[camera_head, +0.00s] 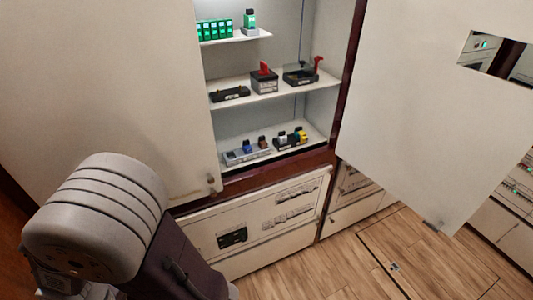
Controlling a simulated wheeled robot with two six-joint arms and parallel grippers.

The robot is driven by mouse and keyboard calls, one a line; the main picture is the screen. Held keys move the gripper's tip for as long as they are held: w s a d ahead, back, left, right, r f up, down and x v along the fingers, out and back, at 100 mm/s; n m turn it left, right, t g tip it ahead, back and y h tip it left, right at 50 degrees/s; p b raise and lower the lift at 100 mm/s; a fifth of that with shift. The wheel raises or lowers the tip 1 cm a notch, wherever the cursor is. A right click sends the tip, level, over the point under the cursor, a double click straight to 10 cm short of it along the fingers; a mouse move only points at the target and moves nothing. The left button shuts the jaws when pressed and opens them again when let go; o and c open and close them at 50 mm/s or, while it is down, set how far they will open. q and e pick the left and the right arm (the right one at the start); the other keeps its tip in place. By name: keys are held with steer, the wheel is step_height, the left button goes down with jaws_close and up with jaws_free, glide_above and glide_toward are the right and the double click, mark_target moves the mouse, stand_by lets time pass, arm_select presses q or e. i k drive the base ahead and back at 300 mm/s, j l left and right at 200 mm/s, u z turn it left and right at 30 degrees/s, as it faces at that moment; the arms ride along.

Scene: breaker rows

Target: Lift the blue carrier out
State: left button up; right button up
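A small blue carrier (248,149) sits in a light grey base (236,158) on the bottom shelf of the open cabinet. A brown carrier (263,142) stands in the same row, to its right. It is too small to tell how deep the blue one is seated. A large grey link of my arm fills the lower left of the head view. Neither of my grippers is in view.
A dark base (290,143) with white and yellow pieces stands to the right. The middle shelf (240,104) holds dark devices, some with red handles; the top shelf holds green blocks (214,29). Open white doors (425,110) flank the cabinet on both sides.

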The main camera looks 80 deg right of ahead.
mark_target(248, 149)
steer(key=z, duration=2.8)
